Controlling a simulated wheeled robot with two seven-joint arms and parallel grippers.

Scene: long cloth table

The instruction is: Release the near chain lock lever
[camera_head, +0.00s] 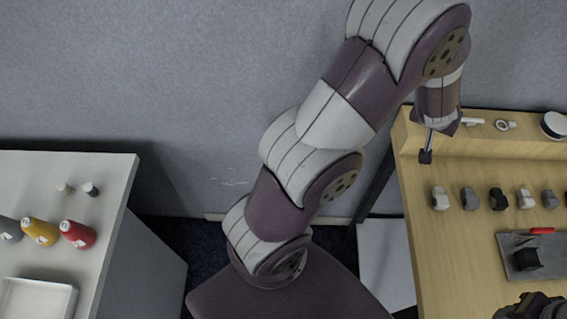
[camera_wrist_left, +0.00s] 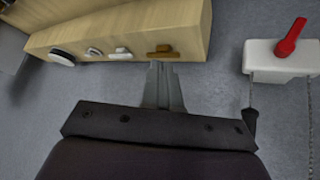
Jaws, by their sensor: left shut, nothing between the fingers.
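My left gripper (camera_head: 425,157) hangs at the left end of the wooden bench in the head view, with its fingers shut and empty. In the left wrist view its closed fingers (camera_wrist_left: 163,85) point toward the wooden ledge, close to a small brown lever-like piece (camera_wrist_left: 161,50); I cannot tell whether they touch. A red lever (camera_wrist_left: 291,37) stands tilted on a white block (camera_wrist_left: 281,60) to the right, apart from the fingers. A thin chain (camera_wrist_left: 311,115) hangs below that block's right side. The red lever and white block do not show in the head view.
The wooden bench (camera_head: 440,250) carries several small dark and pale blocks and a grey plate (camera_head: 520,245) with a red-handled tool. Its back ledge holds a white piece (camera_head: 473,121), a ring (camera_head: 505,125) and a round disc (camera_head: 555,124). A white table (camera_head: 105,200) stands left.

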